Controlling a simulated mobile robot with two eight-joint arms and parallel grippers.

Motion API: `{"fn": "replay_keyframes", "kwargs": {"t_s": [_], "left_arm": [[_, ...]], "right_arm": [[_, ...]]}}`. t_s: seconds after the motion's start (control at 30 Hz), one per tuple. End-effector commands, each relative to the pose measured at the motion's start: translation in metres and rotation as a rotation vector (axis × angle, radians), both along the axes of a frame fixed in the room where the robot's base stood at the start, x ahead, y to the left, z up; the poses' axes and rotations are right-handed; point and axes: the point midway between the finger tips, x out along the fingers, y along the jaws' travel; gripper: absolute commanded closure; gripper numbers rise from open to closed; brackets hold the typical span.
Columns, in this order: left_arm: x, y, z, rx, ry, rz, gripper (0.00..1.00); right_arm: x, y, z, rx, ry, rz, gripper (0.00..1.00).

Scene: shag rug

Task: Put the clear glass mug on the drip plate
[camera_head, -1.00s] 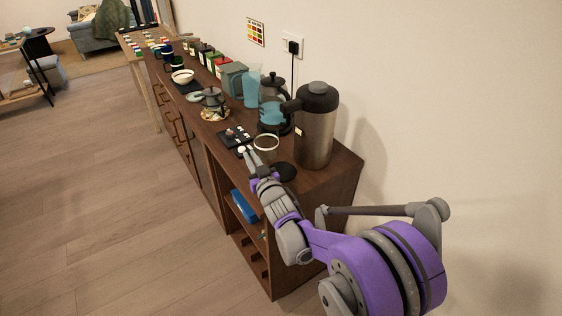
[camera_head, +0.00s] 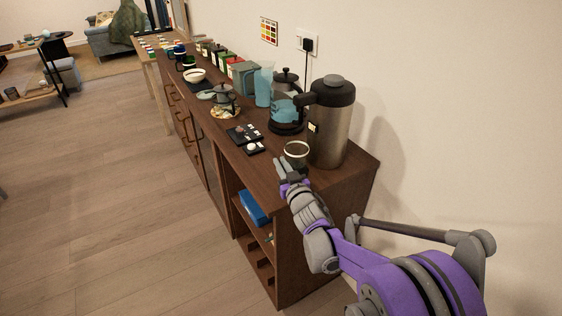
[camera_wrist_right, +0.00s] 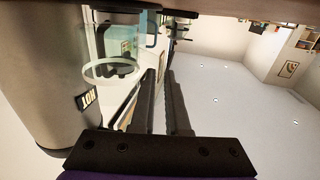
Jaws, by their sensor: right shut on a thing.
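The clear glass mug (camera_head: 296,149) shows as a pale rim beside the steel dispenser near the cabinet's near end. My right gripper (camera_head: 283,167) is at the mug's near side, shut on it. In the right wrist view the mug's rim (camera_wrist_right: 110,72) lies left of the dark fingers (camera_wrist_right: 168,98); the exact grip point is unclear. The black drip plate is mostly hidden behind the mug and gripper, and I cannot tell whether the mug touches it. My left gripper is out of view.
The steel dispenser (camera_head: 329,125) stands close right of the mug, and its HOT label (camera_wrist_right: 87,99) is near in the wrist view. A black scale (camera_head: 244,133) lies to the left. The cabinet front edge is near my arm.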

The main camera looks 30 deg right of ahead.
Motion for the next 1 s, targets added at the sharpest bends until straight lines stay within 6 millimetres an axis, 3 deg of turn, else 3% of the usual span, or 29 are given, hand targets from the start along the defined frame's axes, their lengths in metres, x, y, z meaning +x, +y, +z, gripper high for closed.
{"fn": "replay_keyframes", "kwargs": {"t_s": [0.1, 1.0], "left_arm": [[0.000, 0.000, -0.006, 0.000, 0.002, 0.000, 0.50], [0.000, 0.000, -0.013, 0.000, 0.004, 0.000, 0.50]], "right_arm": [[0.000, 0.000, -0.008, 0.000, -0.001, 0.001, 1.00], [0.000, 0.000, -0.017, 0.001, -0.001, 0.001, 1.00]]}}
